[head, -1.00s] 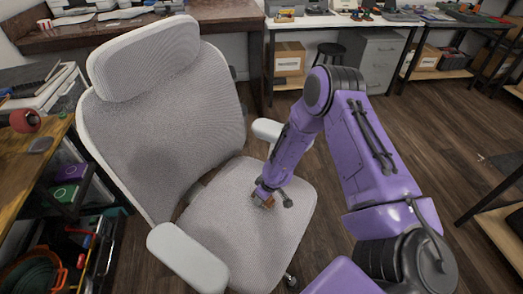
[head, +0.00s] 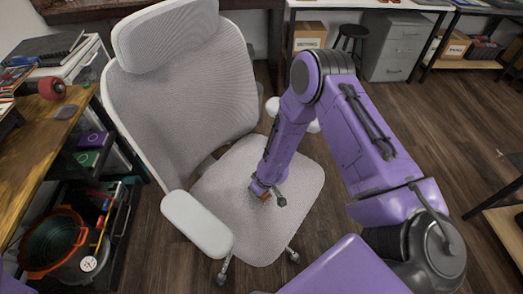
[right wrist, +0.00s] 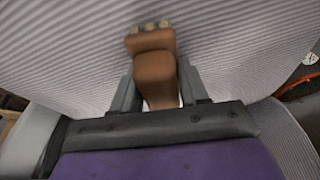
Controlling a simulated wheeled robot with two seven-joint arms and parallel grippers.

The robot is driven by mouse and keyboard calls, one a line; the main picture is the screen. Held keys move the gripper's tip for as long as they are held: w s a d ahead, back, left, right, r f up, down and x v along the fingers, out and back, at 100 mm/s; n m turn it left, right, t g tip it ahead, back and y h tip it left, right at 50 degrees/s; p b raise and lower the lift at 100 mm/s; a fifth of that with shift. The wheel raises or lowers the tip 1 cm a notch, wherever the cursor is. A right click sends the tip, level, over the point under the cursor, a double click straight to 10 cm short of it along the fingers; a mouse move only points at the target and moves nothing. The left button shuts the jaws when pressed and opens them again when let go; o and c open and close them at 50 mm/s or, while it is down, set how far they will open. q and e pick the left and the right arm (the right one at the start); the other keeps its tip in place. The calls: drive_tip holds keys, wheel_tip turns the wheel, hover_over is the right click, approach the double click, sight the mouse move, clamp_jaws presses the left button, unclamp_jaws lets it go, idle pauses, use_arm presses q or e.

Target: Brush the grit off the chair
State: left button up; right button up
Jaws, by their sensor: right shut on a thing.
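The light grey mesh office chair (head: 185,90) stands upright on the left of the head view, its seat (head: 240,225) facing up. My right gripper (head: 261,194) is low over the middle of the seat. It is shut on a brown wooden brush (right wrist: 153,65), whose handle sits between the fingers in the right wrist view. I cannot make out separate grit on the seat. My left gripper is not in view.
The near armrest (head: 197,224) stands beside the seat; the far one is partly behind my right arm. A wooden workbench (head: 45,135) is at the left, with an orange-rimmed bucket (head: 52,240) below it. A stool (head: 352,40) and cabinet (head: 397,48) stand behind. Open floor lies right.

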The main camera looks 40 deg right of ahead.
wheel_tip(320, 180, up, 4)
drive_tip(key=shift+s+f+p, duration=0.1)
drive_tip(key=shift+p, duration=1.15)
drive_tip(key=shift+r+p, duration=2.15)
drive_tip(key=shift+r, duration=0.25)
drive_tip(key=shift+a, duration=0.1)
